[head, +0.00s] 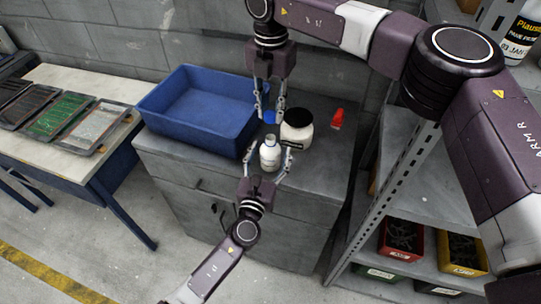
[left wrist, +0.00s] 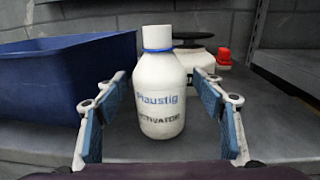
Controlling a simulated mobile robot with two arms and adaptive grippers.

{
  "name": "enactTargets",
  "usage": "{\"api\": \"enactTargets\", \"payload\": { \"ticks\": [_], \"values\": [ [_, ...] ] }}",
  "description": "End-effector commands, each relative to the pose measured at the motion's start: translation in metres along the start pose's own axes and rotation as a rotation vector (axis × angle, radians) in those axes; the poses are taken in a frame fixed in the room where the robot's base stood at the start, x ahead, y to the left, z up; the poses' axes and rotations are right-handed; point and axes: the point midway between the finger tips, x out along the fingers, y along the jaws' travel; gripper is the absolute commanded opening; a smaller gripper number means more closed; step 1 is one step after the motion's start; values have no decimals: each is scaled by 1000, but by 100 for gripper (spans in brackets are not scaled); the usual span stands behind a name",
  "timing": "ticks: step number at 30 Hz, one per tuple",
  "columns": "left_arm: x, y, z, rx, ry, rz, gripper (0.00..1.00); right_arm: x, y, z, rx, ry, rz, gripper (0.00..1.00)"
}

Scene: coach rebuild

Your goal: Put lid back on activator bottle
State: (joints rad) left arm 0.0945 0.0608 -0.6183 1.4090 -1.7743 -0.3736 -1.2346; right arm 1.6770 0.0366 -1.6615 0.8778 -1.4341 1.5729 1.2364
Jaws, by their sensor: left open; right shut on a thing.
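The white activator bottle (head: 270,157) stands upright on the grey cabinet top. It also shows in the left wrist view (left wrist: 160,95), its label facing me. My left gripper (head: 270,163) is open, its fingers either side of the bottle with gaps. My right gripper (head: 268,115) points down behind the bottle in the head view, shut on the blue lid (head: 270,117). The right gripper does not show in that view.
A blue bin (head: 160,113) stands to the left on the cabinet (head: 318,176). A white jar with a black lid (head: 297,130) stands close right of the bottle, and a small red-topped item (head: 337,119) is farther right. Metal shelving (head: 395,190) borders the right side.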

Motion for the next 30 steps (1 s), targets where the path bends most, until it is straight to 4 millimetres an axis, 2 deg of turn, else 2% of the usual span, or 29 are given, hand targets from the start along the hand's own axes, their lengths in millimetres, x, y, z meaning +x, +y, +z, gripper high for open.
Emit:
{"api": "enactTargets", "payload": {
  "ticks": [8,25,30],
  "values": [
    [2,0,0,0,0,0,63,0,0,0,0,0,0,16],
    [1,0,0,0,0,0,2,0,0,0,0,0,0,16],
    [1,0,0,0,0,0,0,3,0,0,0,0,0,16]
  ]
}}
